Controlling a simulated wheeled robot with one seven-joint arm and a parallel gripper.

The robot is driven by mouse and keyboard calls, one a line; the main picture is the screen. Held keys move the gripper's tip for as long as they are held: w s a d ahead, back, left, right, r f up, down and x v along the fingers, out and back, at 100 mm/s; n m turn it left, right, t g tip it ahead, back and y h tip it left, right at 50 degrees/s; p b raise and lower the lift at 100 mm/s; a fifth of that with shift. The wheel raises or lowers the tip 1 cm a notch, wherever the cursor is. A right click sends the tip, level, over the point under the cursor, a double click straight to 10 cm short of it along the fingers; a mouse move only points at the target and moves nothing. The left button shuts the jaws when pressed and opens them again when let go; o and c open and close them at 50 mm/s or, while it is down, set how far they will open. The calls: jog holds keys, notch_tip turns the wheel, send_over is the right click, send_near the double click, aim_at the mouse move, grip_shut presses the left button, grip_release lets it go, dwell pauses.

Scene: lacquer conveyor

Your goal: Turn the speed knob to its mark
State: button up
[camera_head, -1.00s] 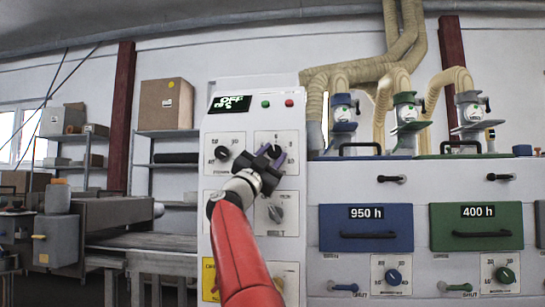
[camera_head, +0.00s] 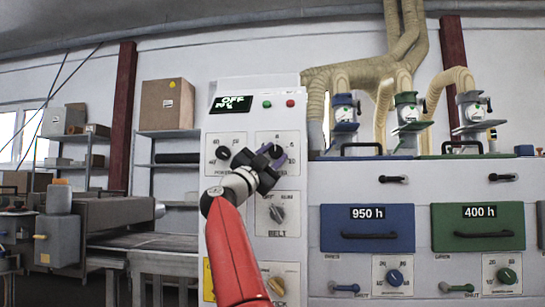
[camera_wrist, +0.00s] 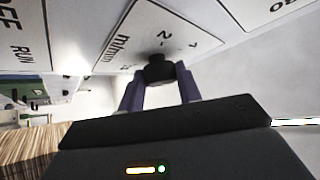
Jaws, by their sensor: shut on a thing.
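The speed knob (camera_wrist: 158,70) is black and sits on a white plate (camera_wrist: 130,40) marked "m/min" with numbers in the wrist view. My gripper (camera_wrist: 159,80) has its two purple fingers on either side of the knob and is shut on it. In the head view my gripper (camera_head: 272,156) is at the upper right dial plate (camera_head: 291,139) of the white control panel and largely covers the knob. The knob's pointer and its mark cannot be made out.
A black power knob (camera_head: 223,153) is to the left, and a grey belt knob (camera_head: 277,213) is below. A blue drawer (camera_head: 340,222) is to the right.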

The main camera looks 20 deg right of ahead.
jog(key=shift+f, duration=0.1)
jog(key=o, duration=1)
jog(key=b+v, duration=0.5)
jog(key=v, duration=0.2)
jog(key=shift+s+a+f+b, duration=0.15)
jog(key=shift+a+b, duration=0.15)
jog(key=shift+b, duration=0.1)
